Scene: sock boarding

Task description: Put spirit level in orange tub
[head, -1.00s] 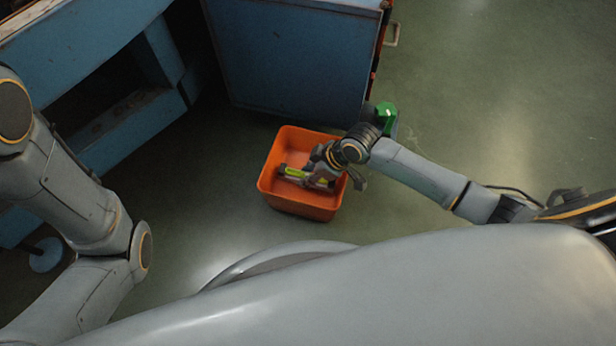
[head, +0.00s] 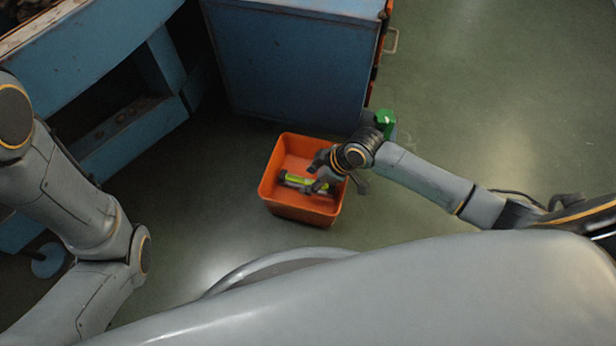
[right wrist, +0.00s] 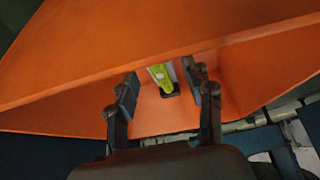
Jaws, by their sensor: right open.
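The orange tub (head: 278,205) stands on the floor in the middle of the head view. The spirit level (head: 291,180), with lime-green and grey parts, lies inside the tub; its right end is partly hidden by my gripper. My right gripper (head: 320,175) is over the right part of the tub, fingers pointing down to the left. In the right wrist view, the gripper (right wrist: 162,76) is open, and the green end of the level (right wrist: 162,77) shows beyond and between the parted fingers, against the orange tub (right wrist: 80,65). My left gripper is out of view.
A blue cabinet (head: 285,65) stands just behind the tub. A blue bench (head: 85,55) with an open lower bay is at the left. Green floor (head: 490,90) is clear at the right.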

